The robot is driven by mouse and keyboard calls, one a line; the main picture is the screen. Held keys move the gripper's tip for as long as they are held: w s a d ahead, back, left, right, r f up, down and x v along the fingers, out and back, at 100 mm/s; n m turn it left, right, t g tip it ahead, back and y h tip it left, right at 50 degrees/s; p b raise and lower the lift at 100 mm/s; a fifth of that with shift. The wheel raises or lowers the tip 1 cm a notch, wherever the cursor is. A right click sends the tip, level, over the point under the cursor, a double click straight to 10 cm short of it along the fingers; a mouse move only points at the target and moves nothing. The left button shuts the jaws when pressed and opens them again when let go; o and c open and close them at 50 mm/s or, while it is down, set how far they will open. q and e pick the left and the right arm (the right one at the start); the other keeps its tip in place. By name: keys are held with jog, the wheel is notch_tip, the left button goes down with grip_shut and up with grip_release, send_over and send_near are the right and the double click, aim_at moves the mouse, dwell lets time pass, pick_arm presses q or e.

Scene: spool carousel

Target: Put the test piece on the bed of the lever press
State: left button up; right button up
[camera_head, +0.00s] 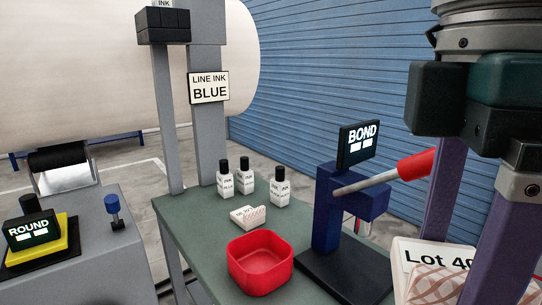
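The lever press (326,215) stands on the right part of the green table, with a blue body, a red-handled lever and a BOND screen. Its bed is the flat black base (345,275), which looks bare. A white piece with a pink hatched pattern, marked "Lot 40" (420,255), is at the bottom right, close to the camera and cut off by the frame. My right gripper (465,255) has one purple finger behind this piece and one in front, and appears closed on it. My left gripper is out of view.
A red tray (261,262) sits left of the press. Several ink bottles (280,188) stand behind it. A grey post with a "LINE INK BLUE" sign (209,88) rises at the table's back. A grey console with a ROUND screen (31,229) is at left.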

jog(key=w+d+r+m+p, duration=0.2)
jog(key=d+r+m, duration=0.4)
jog(key=m, duration=0.8)
jog(key=s+r+p, duration=0.3)
jog(key=r+p, duration=1.5)
jog(key=p, duration=0.1)
jog(key=s+r+p, duration=0.3)
jog(key=r+p, duration=1.5)
jog(key=r, duration=0.1)
jog(key=shift+a+p, duration=0.25)
jog(key=shift+p, duration=0.1)
jog(key=shift+f, duration=0.1)
